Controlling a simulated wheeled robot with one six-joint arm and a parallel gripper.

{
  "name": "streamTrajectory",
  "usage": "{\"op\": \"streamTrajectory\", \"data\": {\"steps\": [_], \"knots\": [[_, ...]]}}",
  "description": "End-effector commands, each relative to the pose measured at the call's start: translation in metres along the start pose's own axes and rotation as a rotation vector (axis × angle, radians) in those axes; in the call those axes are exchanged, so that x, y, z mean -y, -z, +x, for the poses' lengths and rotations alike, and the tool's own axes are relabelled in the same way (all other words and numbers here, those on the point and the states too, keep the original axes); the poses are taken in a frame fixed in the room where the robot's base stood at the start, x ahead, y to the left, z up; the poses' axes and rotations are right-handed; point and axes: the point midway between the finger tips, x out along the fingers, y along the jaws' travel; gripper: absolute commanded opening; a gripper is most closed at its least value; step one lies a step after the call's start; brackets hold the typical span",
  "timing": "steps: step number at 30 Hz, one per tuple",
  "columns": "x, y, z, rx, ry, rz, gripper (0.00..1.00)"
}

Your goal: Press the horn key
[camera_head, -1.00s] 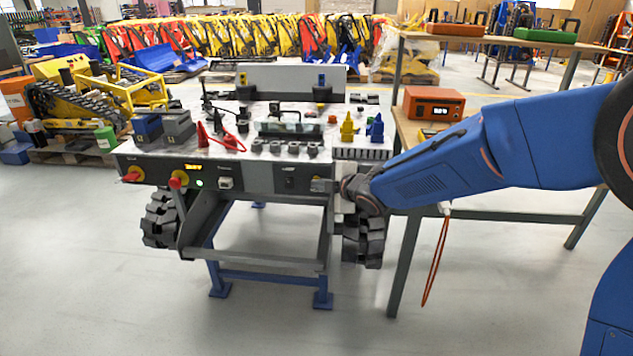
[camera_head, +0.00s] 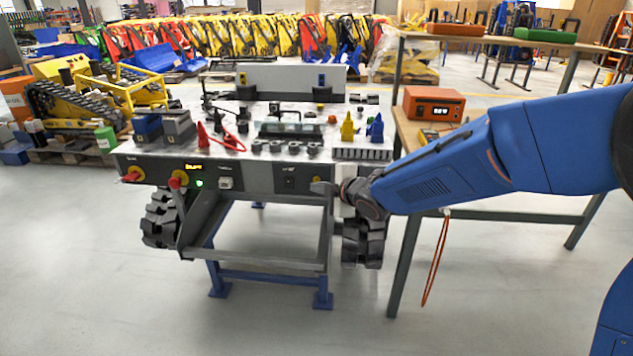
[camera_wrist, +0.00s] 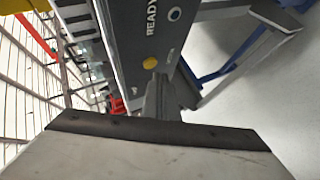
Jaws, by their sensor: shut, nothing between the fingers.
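A small round yellow key, which I take to be the horn key (camera_head: 317,179), is on the right end of the carrier's dark front panel (camera_head: 258,178). It shows in the wrist view as a yellow disc (camera_wrist: 150,63) near a small label too blurred to read. My gripper (camera_head: 320,188) is shut and empty at the panel's right end, just below the key in the head view. In the wrist view my fingertips (camera_wrist: 156,80) lie close beside the disc. I cannot tell whether they touch the panel; the disc is uncovered.
The panel also bears red knobs (camera_head: 175,183), a lit display (camera_head: 194,167) and a white switch (camera_head: 225,183). A black wheel (camera_head: 363,243) is below my wrist. A side table (camera_head: 500,218) stands at the right with an orange device (camera_head: 434,104). The floor in front is clear.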

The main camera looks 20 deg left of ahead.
Motion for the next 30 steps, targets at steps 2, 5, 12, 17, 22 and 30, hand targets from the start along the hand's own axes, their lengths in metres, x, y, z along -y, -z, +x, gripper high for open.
{"op": "streamTrajectory", "data": {"steps": [2, 5, 12, 17, 22, 30], "knots": [[0.000, 0.000, 0.000, 0.000, 0.000, 0.000, 0.00], [0.001, 0.001, -0.002, 0.000, 0.000, 0.000, 0.00], [0.011, 0.011, -0.015, 0.000, 0.000, 0.002, 0.00], [0.017, 0.017, -0.024, 0.000, 0.000, 0.001, 0.00], [0.024, 0.024, -0.032, -0.001, 0.001, 0.001, 0.00], [0.025, 0.025, -0.035, 0.000, 0.000, 0.001, 0.00]]}}
